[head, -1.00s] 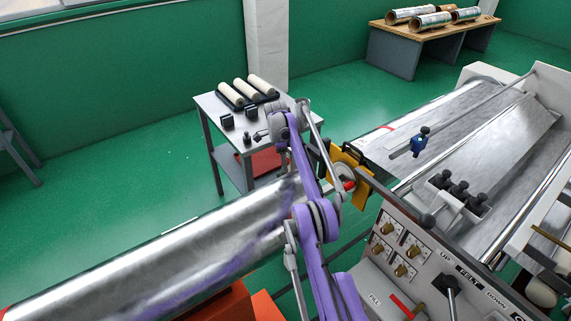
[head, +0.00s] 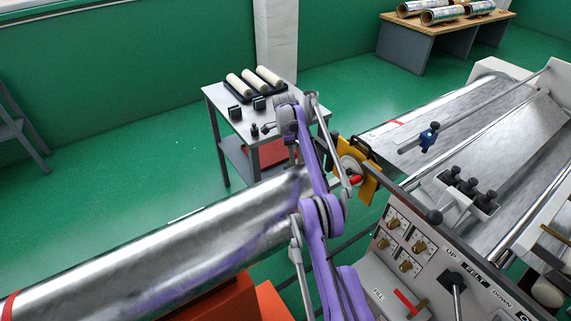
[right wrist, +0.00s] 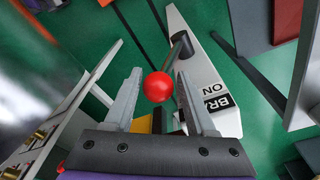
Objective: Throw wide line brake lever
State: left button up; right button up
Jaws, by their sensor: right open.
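In the right wrist view a red ball knob (right wrist: 157,86) sits on a dark lever (right wrist: 182,47). The lever stands at a pale plate (right wrist: 205,70) with a part-hidden label reading "BR" and "ON". My right gripper (right wrist: 159,75) is open, with one finger on each side of the red knob in the picture. I see a gap on both sides, and cannot tell how deep the knob lies between the fingers. In the head view my purple right arm crosses the middle; its fingers and the brake lever cannot be made out there. My left gripper is not in view.
A control panel (head: 420,228) with brass knobs, a felt lever (head: 455,285) and a red handle (head: 408,302) stands right of the arm. A long shiny roller (head: 190,237) lies to the left. A small table (head: 222,100) stands behind. Green floor is open at left.

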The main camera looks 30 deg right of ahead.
jog(key=shift+d+t, duration=0.15)
jog(key=shift+t, duration=0.15)
